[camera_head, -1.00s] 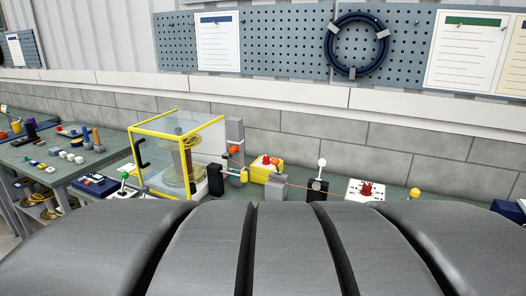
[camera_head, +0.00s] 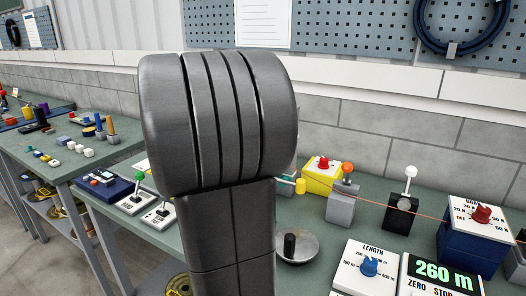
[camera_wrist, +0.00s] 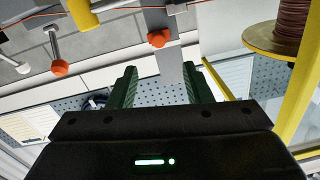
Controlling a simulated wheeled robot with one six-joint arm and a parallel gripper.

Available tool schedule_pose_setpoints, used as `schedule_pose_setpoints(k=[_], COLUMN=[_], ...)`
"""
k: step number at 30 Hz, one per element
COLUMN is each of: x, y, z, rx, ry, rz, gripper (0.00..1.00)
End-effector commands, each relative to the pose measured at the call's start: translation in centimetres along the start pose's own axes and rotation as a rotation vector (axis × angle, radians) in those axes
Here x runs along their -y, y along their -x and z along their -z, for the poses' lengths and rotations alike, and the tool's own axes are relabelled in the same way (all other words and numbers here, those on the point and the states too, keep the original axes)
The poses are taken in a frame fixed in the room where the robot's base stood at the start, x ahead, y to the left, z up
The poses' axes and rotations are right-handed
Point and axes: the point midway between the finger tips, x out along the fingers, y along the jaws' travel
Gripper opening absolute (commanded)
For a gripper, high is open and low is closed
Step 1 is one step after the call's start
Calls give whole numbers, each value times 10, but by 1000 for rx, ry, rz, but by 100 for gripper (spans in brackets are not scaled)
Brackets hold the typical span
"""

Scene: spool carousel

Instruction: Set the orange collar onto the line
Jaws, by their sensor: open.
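I cannot pick out a collar with certainty. In the head view an orange round knob (camera_head: 347,168) stands on a grey block (camera_head: 341,205) beside the thin orange line (camera_head: 378,208). The line runs right across the bench to the blue box. In the wrist view, which looks upside down, an orange ball on a grey stem (camera_wrist: 59,68) and an orange piece on a grey post (camera_wrist: 159,38) show, with the line (camera_wrist: 130,9) along the top. My gripper (camera_wrist: 161,86) is open, its two green fingers apart with nothing held. In the head view my arm hides the gripper.
A black block with a white-knobbed lever (camera_head: 400,215), a yellow box with a red knob (camera_head: 321,175) and a blue box with a red dial (camera_head: 470,240) stand on the bench. The length panel (camera_head: 367,268) and display (camera_head: 446,274) are in front. A spool (camera_wrist: 285,35) shows in the wrist view.

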Motion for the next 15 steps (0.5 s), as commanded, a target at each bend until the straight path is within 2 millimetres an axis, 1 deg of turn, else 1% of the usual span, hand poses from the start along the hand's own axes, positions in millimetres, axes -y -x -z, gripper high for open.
schedule_pose_setpoints(k=[4,8,11,15], x=[-3,-4,-6,-7], y=[-3,-16,-34,-65], z=[-1,1,1,2], rx=[-21,-22,-21,-22], ry=[1,3,3,3], rz=[-42,-46,-46,-47], gripper=[45,45,45,45])
